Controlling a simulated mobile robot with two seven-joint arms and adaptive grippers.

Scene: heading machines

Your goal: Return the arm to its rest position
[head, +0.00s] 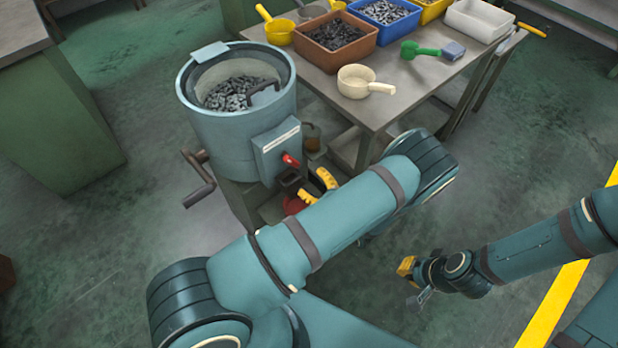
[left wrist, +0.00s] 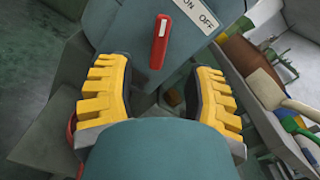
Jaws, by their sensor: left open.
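My left arm (head: 330,225) stretches across the front of the heading machine (head: 235,125). My left gripper (head: 316,188) is partly hidden behind my arm, low at the machine's front just below its switch box. In the left wrist view my left gripper (left wrist: 158,75) is open, its yellow ribbed fingers wide apart with nothing between them. The red switch lever (left wrist: 159,42) is just beyond the fingertips, under an ON/OFF label; it also shows in the head view (head: 290,160). I see no contact with it. My right gripper (head: 412,278) hangs over the floor at the right; its opening is unclear.
A table (head: 385,108) at the back right holds a brown bin (head: 335,58) and other bins of metal parts, a cream scoop (head: 362,82) and a green brush (head: 425,50). A crank handle (head: 200,190) sticks out at the machine's left. Floor at left is clear.

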